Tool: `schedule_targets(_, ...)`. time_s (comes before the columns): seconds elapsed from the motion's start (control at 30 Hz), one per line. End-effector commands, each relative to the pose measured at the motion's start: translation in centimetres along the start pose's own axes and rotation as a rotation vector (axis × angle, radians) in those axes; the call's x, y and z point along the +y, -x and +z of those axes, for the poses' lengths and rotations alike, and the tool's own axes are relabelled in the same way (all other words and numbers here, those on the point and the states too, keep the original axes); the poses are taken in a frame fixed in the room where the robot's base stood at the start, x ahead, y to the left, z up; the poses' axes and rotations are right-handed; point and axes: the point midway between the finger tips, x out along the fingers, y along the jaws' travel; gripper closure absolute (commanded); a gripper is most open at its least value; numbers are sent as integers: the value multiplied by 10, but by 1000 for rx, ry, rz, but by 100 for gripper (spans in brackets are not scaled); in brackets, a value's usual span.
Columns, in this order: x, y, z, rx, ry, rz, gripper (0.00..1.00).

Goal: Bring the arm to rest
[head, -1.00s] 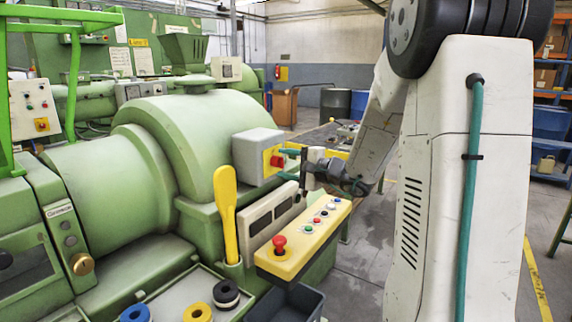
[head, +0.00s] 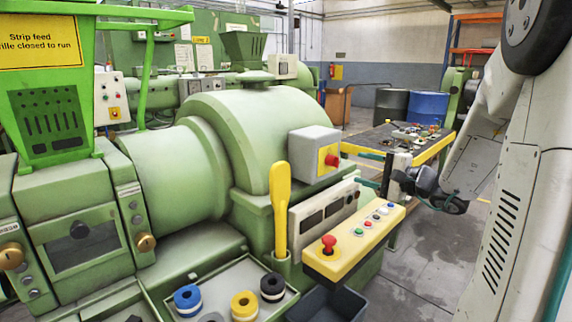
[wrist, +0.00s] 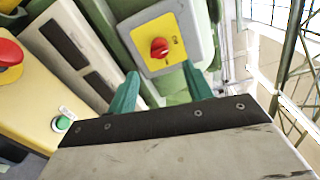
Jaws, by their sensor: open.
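My gripper (head: 366,170) is open and empty, with its two teal fingers apart. It hangs above the right end of the yellow control panel (head: 328,262), to the right of the grey switch box (head: 308,155). In the wrist view my gripper (wrist: 160,88) points at the box's red rotary switch (wrist: 159,48) on its yellow plate. The switch lies beyond and between the fingertips, and nothing is between the fingers. My arm reaches in from the right of the head view.
The green extruder (head: 250,130) fills the left and middle. A red stop button (head: 329,243) and a yellow lever (head: 281,205) stand up near the panel. A tray (head: 215,275) with spools is in front. A table (head: 395,140) stands behind; the floor (head: 420,265) right looks clear.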

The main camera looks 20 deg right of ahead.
Motion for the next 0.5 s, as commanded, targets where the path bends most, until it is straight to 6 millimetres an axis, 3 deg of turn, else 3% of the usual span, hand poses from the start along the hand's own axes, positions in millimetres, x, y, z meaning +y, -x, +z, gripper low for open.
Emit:
schedule_targets(0.17,0,0,0,0,-19,0,49)
schedule_targets(0.27,13,1,9,-40,-70,59,49)
schedule_targets(0.37,39,8,35,-126,-107,193,49)
schedule_targets(0.5,72,23,108,-319,-72,474,49)
